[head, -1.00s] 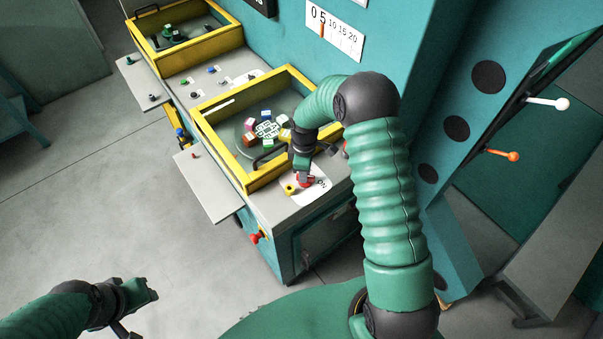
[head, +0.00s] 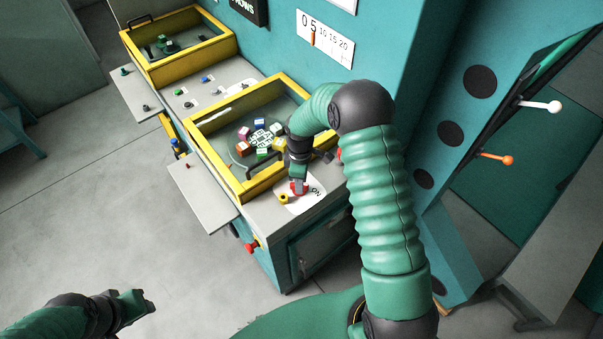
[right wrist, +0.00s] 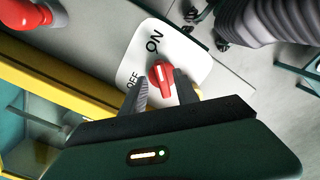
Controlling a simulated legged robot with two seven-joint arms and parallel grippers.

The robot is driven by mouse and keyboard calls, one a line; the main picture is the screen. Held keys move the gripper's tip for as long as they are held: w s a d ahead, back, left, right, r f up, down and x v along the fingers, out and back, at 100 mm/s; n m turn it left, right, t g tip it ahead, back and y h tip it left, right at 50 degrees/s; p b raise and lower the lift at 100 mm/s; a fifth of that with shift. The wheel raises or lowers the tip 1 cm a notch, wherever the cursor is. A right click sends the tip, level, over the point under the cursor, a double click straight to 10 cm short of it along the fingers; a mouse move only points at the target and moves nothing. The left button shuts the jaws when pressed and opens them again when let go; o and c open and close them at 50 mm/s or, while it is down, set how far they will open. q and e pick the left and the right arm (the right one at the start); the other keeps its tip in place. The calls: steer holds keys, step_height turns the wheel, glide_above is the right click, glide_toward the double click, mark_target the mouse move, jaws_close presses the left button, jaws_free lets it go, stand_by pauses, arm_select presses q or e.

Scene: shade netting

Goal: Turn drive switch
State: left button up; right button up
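The drive switch is a red knob with a white mark (right wrist: 161,80), on a white plate (right wrist: 187,56) lettered ON and OFF. In the right wrist view its mark points roughly toward ON. My right gripper (right wrist: 162,84) has one finger on each side of the knob, seemingly touching it. In the head view my right gripper (head: 299,181) reaches down onto the red switch (head: 297,188) at the near right of the bench, partly hiding it. My left gripper (head: 140,302) is at the lower left over the floor, away from the bench; its finger gap is unclear.
A yellow button (head: 283,199) sits beside the switch. A yellow-framed clear cover (head: 215,165) encloses several coloured cubes. A red knob (head: 251,247) sticks out of the bench front. A grey shelf (head: 203,196) juts out left. White (head: 555,106) and orange (head: 508,160) levers stand right.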

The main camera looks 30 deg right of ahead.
step_height(320, 180, up, 6)
steer(key=shift+w+a+f+b, duration=0.1)
steer(key=shift+a+f+b, duration=0.1)
steer(key=shift+b, duration=0.65)
step_height(320, 180, up, 11)
steer(key=b, duration=0.1)
steer(key=shift+d+b, duration=0.35)
steer(key=shift+d, duration=0.05)
steer(key=s+a+f+m+t+b, duration=0.2)
steer(key=s+a+f+m+b, duration=0.6)
steer(key=s+a+f, duration=0.4)
steer(key=shift+s+a+f+m+t, duration=0.25)
steer(key=shift+s+f+m, duration=0.65)
steer(key=shift+s+f, duration=0.9)
steer(key=shift+s+r, duration=0.3)
